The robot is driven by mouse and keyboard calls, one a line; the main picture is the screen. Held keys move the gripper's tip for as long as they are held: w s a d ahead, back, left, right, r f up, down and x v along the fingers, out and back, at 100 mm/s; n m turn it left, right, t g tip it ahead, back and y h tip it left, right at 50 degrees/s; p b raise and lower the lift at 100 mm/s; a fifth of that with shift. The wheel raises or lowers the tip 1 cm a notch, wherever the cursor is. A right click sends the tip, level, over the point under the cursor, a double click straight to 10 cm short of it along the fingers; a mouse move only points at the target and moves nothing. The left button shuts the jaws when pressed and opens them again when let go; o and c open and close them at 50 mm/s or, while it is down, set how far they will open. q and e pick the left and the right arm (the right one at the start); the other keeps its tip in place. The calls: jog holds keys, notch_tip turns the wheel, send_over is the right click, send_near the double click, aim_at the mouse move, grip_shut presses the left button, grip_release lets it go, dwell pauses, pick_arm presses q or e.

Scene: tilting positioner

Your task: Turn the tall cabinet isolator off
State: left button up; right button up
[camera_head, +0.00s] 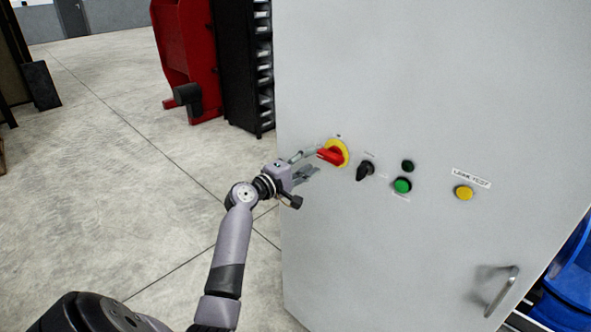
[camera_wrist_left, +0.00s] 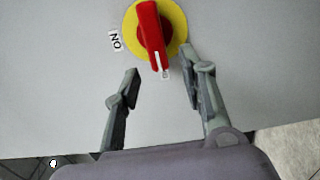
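The tall cabinet (camera_head: 420,90) is a light grey panel filling the right of the head view. Its isolator is a red rotary handle (camera_head: 329,156) on a yellow round plate (camera_head: 343,149), left of the other controls. In the left wrist view the red handle (camera_wrist_left: 152,32) on its yellow plate (camera_wrist_left: 176,22) is at the top centre, with an ON label (camera_wrist_left: 115,42) to its left. My right gripper is not in view.
Right of the isolator are a black selector knob (camera_head: 364,171), a green button (camera_head: 402,186), a black button (camera_head: 407,166) and a yellow button (camera_head: 463,193). A metal door handle (camera_head: 501,292) projects at the lower right. Red equipment (camera_head: 188,60) and a black rack (camera_head: 243,70) stand behind left.

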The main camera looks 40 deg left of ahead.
pick_arm(q)
jog(key=s, duration=0.6)
jog(key=shift+a, duration=0.2)
jog(key=s+d+f+m+g+b, duration=0.1)
jog(key=d+f+g, duration=0.1)
jog(key=f, duration=0.9)
jog(key=s+d+f+m+g, duration=0.1)
jog(key=d+f+g, duration=0.15)
jog(key=f, duration=0.85)
jog(key=s+d+f+m+g+b, duration=0.1)
jog(key=s+d+f+m+g, duration=0.15)
jog(key=f, duration=0.85)
jog(key=s+d+f+m+g+y, duration=0.1)
jog(key=s+d+f+m+g, duration=0.15)
jog(key=s+f, duration=0.6)
jog(key=s+d+f+m+g, duration=0.2)
jog(key=s+d+f, duration=0.25)
jog(key=f, duration=0.75)
jog(key=s+d+f+m+g, duration=0.1)
jog(key=s+d+f+m, duration=0.2)
jog(key=s, duration=0.8)
jog(key=s+d+f+m+g+b, duration=0.1)
jog(key=s+d+f+m+g, duration=0.1)
jog(key=s+f, duration=0.5)
jog(key=s+d+f+m+g, duration=0.2)
jog(key=s+f+m, duration=0.3)
jog(key=s, duration=0.9)
jog(key=shift+s+d+f+m+b, duration=0.25)
jog(key=shift+s+d+m+b, duration=0.15)
jog(key=shift+d, duration=0.5)
